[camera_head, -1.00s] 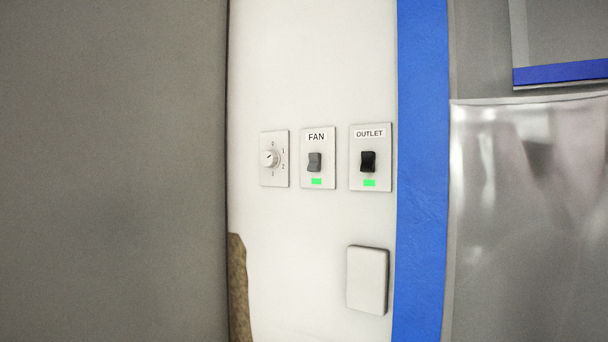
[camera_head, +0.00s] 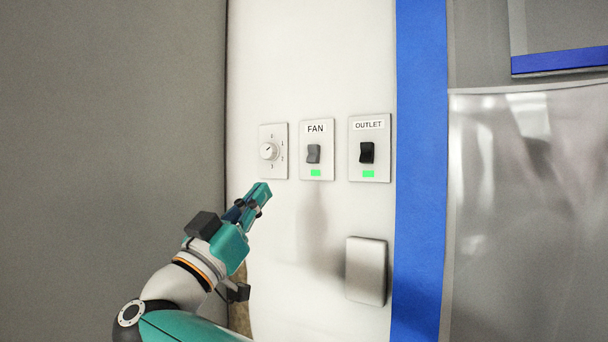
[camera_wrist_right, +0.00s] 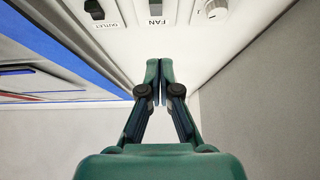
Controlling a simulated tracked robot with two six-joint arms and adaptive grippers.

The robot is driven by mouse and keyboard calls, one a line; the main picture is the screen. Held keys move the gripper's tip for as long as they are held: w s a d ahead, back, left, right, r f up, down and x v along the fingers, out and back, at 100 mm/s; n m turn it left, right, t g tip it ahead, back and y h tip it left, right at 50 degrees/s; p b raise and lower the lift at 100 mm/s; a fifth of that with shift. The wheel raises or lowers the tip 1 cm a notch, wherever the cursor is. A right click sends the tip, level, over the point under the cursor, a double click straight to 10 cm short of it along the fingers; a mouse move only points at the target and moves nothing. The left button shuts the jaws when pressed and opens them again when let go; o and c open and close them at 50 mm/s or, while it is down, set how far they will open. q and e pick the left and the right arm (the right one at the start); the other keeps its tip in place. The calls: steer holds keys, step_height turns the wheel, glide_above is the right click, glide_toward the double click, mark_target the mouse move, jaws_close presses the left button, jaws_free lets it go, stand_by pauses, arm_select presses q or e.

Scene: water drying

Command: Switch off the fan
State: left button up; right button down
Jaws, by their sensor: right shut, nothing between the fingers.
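The fan switch (camera_head: 314,154) is a grey rocker on a plate labelled FAN, with a lit green mark (camera_head: 316,173) below it. My right gripper (camera_head: 264,189) is in front of the white wall, below and left of the FAN plate and apart from it. Its teal fingers are shut with nothing between them. In the right wrist view the shut fingertips (camera_wrist_right: 153,64) point at the wall, with the fan switch (camera_wrist_right: 156,8) at the top edge, partly cut off. My left gripper is in neither view.
A dial plate (camera_head: 268,151) is left of the FAN plate. An OUTLET plate (camera_head: 370,150) with a black rocker and green mark is to its right. A blank cover box (camera_head: 366,271) is lower right. A blue strip (camera_head: 421,170) and a grey wall (camera_head: 112,120) flank the panel.

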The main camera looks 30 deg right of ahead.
mark_target(311, 154)
steer(key=shift+s+r, duration=0.1)
steer(key=shift+s, duration=0.05)
steer(key=shift+d+r, duration=0.1)
steer(key=shift+d, duration=0.05)
steer(key=p+x, duration=0.1)
steer(key=x, duration=0.3)
steer(key=f+p+x, duration=0.1)
steer(key=p+x, duration=0.1)
steer(key=x, duration=0.2)
steer(key=d+p+x, duration=0.1)
steer(key=p+x, duration=0.1)
steer(key=x, duration=0.2)
steer(key=shift+w+d+f, duration=0.15)
steer(key=shift+w+f, duration=0.1)
steer(key=shift+f, duration=0.15)
steer(key=shift+w+d+f+p, duration=0.15)
steer(key=shift+w+d+p, duration=0.05)
steer(key=shift+d+p, duration=0.15)
